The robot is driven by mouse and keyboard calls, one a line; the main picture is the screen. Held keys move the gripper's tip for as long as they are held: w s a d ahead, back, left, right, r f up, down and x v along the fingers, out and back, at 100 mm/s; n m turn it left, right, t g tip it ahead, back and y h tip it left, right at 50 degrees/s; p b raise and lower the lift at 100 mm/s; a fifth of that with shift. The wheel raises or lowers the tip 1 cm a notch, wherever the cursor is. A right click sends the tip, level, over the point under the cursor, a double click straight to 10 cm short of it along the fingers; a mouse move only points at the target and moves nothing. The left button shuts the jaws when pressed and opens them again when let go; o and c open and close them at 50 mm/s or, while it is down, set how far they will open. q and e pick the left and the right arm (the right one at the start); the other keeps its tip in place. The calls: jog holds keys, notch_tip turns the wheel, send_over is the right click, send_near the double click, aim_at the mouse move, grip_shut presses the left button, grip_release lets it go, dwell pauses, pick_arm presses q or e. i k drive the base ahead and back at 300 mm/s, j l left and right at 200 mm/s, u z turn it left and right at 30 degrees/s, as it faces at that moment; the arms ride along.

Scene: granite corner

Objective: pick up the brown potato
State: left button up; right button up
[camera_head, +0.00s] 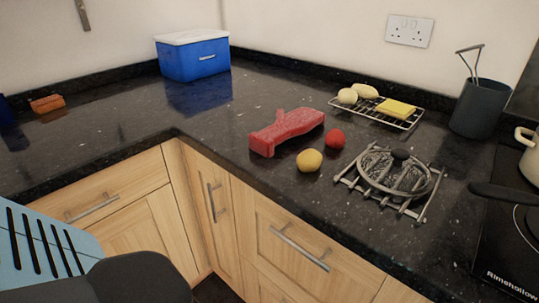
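No clearly brown potato stands out. Two pale tan, potato-like items lie on a wire rack (408,124) at the back right: a rounder one (348,97) at the rack's left end and a longer one (366,91) just behind it. A yellow-orange round item (309,160) sits on the dark counter in the middle, near the front edge; I cannot tell what it is. Neither of my grippers can be made out in the head view.
A red block-like item (287,131) and a red ball (335,138) lie near the yellow-orange item. A yellow sponge-like block (396,108) shares the rack. A metal trivet (350,182), utensil pot (478,108) and hob (505,240) are right. A blue cooler (193,60) stands behind.

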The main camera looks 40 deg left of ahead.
aim_at(309, 160)
jog(key=u, duration=1.25)
jog(key=k+j, duration=0.3)
jog(key=k, duration=0.2)
jog(key=k+j, duration=0.3)
jog(key=k, duration=0.15)
